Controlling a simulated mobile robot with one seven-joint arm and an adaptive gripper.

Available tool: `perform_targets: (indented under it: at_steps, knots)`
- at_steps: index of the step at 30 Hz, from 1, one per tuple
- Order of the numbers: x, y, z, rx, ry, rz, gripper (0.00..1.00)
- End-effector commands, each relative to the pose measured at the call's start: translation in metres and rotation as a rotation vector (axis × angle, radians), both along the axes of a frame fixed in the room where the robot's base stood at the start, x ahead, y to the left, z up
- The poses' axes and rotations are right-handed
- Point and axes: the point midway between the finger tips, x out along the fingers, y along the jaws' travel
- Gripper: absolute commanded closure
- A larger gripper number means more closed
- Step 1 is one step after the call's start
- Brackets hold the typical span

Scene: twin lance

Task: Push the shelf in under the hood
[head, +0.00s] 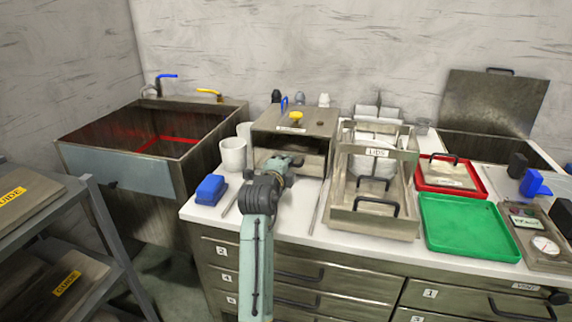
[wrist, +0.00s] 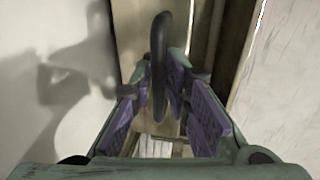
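The hood (head: 318,122) is a metal box with a yellow knob on top, standing on the white counter against the back wall. Its front is open and dark inside. My gripper (head: 290,160) is at this opening, and my arm hides part of it. In the wrist view my gripper (wrist: 165,112) has its purple-padded fingers apart. A dark curved handle (wrist: 160,60) stands between them, with gaps visible at its sides. I take the handle to be the shelf's, but the shelf itself is mostly hidden, and I cannot tell how far it stands out.
A metal rack labelled LIDS (head: 372,222) stands close on the right. White cups (head: 232,154) and a blue block (head: 210,189) are on the left. A red tray (head: 450,188) and a green tray (head: 468,227) lie further right. A sink (head: 120,175) is at the far left.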

Motion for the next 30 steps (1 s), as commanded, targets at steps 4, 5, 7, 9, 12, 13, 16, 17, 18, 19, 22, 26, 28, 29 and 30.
perform_targets:
  at_steps: [4,5,7,9,12,13,16,17,18,19,22,26,28,29,30]
  knots:
    - [-0.005,0.001,0.001,0.000,-0.001,-0.001,0.83]
    - [-0.008,0.002,0.002,-0.001,-0.002,-0.001,0.83]
    - [-0.017,0.006,0.004,-0.001,-0.002,0.000,0.83]
    - [-0.029,0.010,0.006,0.000,-0.001,0.002,0.83]
    - [-0.050,0.017,0.010,-0.001,-0.001,0.003,0.83]
    - [-0.056,0.019,0.012,-0.001,-0.003,0.002,0.83]
    - [-0.076,0.026,0.016,-0.001,-0.002,0.002,0.83]
    - [-0.081,0.027,0.017,-0.001,-0.002,0.002,0.83]
    - [-0.088,0.029,0.019,0.000,-0.002,0.002,0.83]
    - [-0.092,0.030,0.019,0.000,-0.001,0.002,0.83]
    - [-0.103,0.034,0.022,-0.001,-0.001,0.001,0.83]
    - [-0.111,0.036,0.023,0.000,-0.001,0.000,0.83]
    - [-0.112,0.036,0.023,0.000,0.000,0.000,0.83]
    - [-0.112,0.036,0.023,0.000,0.000,0.000,0.83]
    - [-0.112,0.036,0.023,0.000,0.000,0.000,0.83]
